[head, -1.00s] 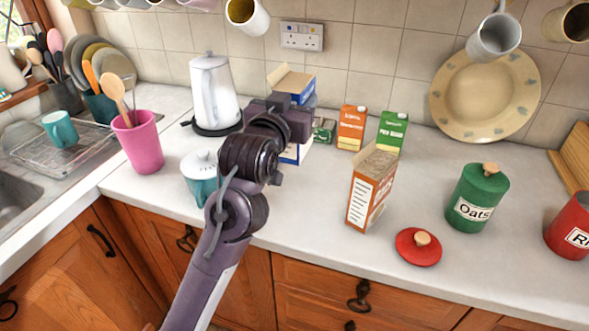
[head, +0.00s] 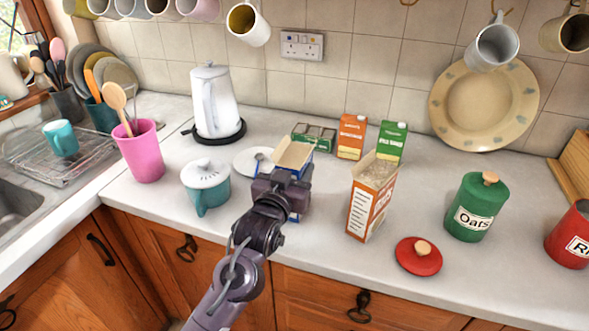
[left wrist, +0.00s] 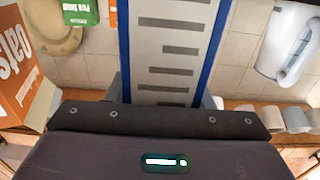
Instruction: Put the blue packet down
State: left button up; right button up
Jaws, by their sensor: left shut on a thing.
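The blue packet (head: 292,154) is an open-topped box with blue edges, upright at the middle of the counter in the head view. My left gripper (head: 290,182) is shut on it and hides much of its near side. In the left wrist view the packet's pale face with grey bars and blue edges (left wrist: 178,45) stands between the fingers. A bit of its lower part shows below the gripper; I cannot tell whether its base touches the counter (head: 330,232). My right gripper is out of view.
An open orange oats carton (head: 370,200) stands close to the right. A white plate (head: 252,160) lies behind left, a teal lidded pot (head: 208,186) to the left. A green-and-white box (head: 314,137) and two cartons stand behind. A red lid (head: 418,256) lies at front right.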

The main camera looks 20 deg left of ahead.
pick_arm(q)
jog(key=o, duration=1.4)
jog(key=shift+f, duration=0.1)
jog(key=shift+o, duration=0.2)
jog(key=s+b, duration=0.2)
jog(key=s, duration=1)
jog(key=shift+a+r, duration=0.2)
